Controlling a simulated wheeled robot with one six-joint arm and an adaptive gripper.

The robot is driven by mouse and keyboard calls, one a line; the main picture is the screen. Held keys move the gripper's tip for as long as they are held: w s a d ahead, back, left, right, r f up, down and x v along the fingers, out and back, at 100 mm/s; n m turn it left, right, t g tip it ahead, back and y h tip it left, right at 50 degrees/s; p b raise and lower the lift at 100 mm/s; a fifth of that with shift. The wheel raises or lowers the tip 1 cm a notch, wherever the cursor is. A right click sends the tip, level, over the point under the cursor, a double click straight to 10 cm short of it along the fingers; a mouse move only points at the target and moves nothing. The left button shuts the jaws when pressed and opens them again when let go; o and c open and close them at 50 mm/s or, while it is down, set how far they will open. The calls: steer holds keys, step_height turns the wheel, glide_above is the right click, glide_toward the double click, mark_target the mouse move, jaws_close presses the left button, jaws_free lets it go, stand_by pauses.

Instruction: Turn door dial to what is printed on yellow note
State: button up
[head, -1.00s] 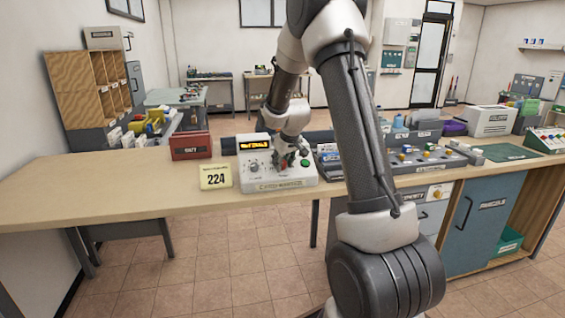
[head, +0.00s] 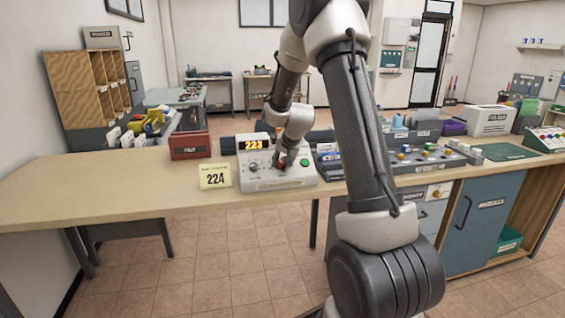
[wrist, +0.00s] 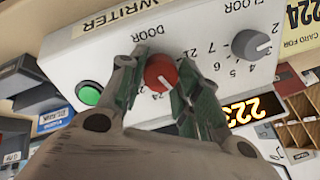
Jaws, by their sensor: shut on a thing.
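The yellow note (head: 215,176) stands at the counter's front edge and reads 224; part of it also shows in the wrist view (wrist: 303,22). The white card writer (head: 262,182) is right of it. Its display (head: 254,145) reads 223, and the same digits appear upside down in the wrist view (wrist: 248,108). The red door dial (wrist: 160,73) sits under the DOOR label. My gripper (wrist: 155,85) is shut on the dial, one green-padded finger on each side.
The grey floor dial (wrist: 251,45) and a green button (wrist: 89,93) flank the door dial on the same panel. A red box (head: 190,146) stands behind the note. A grey tray with coloured knobs (head: 415,160) is to the right. The counter's left end is clear.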

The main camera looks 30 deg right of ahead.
steer(key=m, duration=0.4)
steer(key=shift+f+m, duration=0.1)
steer(key=shift+m, duration=0.2)
steer(key=shift+m+t, duration=0.3)
steer(key=shift+m, duration=1.4)
steer(key=shift+s+m+h, duration=0.1)
steer(key=shift+m+h, duration=0.2)
steer(key=o, duration=1.1)
steer(key=shift+c, duration=0.2)
steer(key=v, duration=1.2)
